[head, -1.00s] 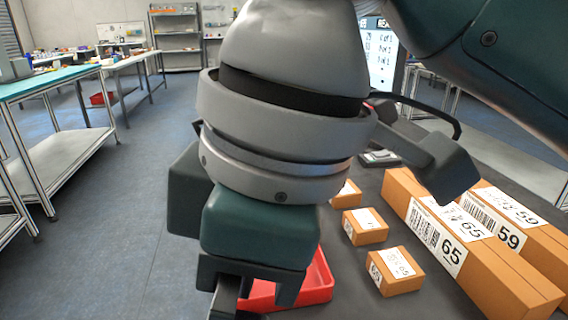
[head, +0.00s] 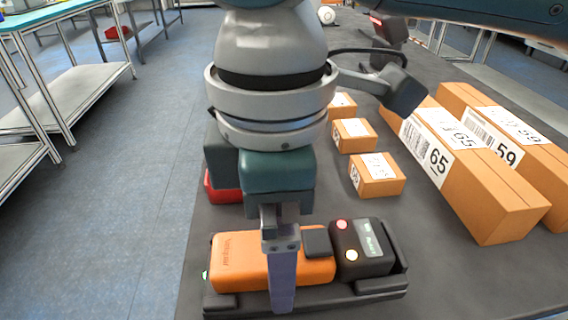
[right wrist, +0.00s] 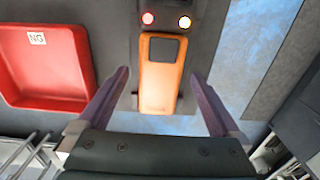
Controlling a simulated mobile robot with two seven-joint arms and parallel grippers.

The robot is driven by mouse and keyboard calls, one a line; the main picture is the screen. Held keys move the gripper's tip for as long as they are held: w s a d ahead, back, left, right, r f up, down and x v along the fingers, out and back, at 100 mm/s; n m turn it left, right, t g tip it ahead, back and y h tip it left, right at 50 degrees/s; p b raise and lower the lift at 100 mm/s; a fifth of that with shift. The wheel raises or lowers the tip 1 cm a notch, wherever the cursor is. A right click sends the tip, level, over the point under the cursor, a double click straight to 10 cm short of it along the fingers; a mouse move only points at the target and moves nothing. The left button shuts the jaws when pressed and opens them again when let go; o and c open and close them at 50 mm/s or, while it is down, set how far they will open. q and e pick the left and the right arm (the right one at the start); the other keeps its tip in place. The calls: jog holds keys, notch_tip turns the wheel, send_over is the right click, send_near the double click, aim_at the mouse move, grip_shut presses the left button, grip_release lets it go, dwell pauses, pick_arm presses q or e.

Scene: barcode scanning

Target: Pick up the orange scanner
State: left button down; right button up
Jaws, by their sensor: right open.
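The orange scanner (head: 235,262) lies in a dark holder (head: 222,303) near the front edge of the dark table in the head view. Its black end with a small display and a red and a yellow light faces right. My right gripper (head: 282,298) is open and points down at the scanner, with one finger in front of its orange body. In the right wrist view, the scanner (right wrist: 157,90) lies lengthwise between the two spread fingers, with a visible gap on each side. I cannot tell exactly how high the fingertips are. My left gripper is not in view.
A red tray marked NG (right wrist: 22,75) is beside the scanner in the right wrist view, mostly hidden behind my arm in the head view. Small cartons (head: 376,184) and long boxes numbered 65 (head: 490,200) and 59 (head: 535,165) stand to the right. Left is open floor.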

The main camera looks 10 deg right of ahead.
jog(key=shift+f, duration=0.5)
jog(key=shift+c, duration=0.2)
jog(key=shift+r, duration=0.1)
grip_shut()
